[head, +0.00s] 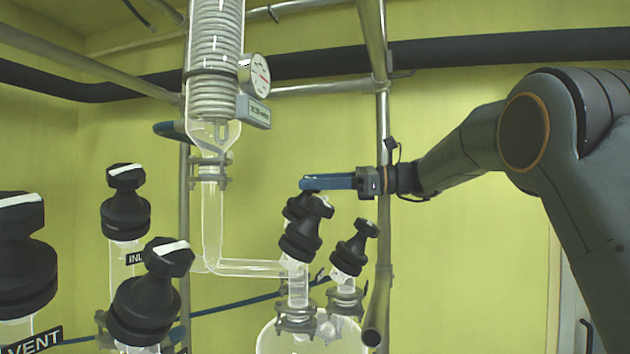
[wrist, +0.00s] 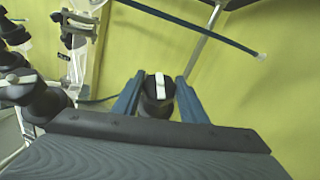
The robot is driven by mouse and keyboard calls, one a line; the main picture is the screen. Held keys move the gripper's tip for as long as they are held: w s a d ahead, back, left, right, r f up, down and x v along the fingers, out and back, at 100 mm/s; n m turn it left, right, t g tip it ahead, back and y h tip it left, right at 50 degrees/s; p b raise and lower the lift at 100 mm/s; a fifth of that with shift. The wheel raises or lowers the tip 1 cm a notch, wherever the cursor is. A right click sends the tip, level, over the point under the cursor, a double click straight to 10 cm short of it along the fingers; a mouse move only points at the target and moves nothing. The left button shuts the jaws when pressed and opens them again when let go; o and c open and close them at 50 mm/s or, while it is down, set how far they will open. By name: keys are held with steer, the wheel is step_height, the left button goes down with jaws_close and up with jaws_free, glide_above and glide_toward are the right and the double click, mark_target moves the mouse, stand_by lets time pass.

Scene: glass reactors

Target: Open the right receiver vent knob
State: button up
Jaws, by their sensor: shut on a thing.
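A black knob (head: 295,208) sits at the top of the receiver glassware in the head view, partly hidden behind a nearer black knob (head: 308,230). My gripper (head: 304,184) reaches in level from the right, with its blue fingers at the top of the rear knob. In the wrist view, the black knob (wrist: 157,104) stands between the blue fingers of my gripper (wrist: 160,80). Its white mark (wrist: 159,82) runs nearly straight along the fingers. My gripper is shut on this knob. No label on it is readable.
Another black knob (head: 354,247) stands close by on the right, above the glass vessel (head: 290,341). Several larger black knobs fill the left foreground. A glass condenser (head: 215,65) with a gauge (head: 256,76) rises behind. A metal pole (head: 383,200) stands beside my gripper.

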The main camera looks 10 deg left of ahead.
stand_by(0.5)
steer(key=o, duration=1.1)
steer(key=shift+c, duration=0.2)
step_height(320, 180, up, 10)
steer(key=shift+r+b, duration=0.1)
steer(key=shift+b, duration=0.85)
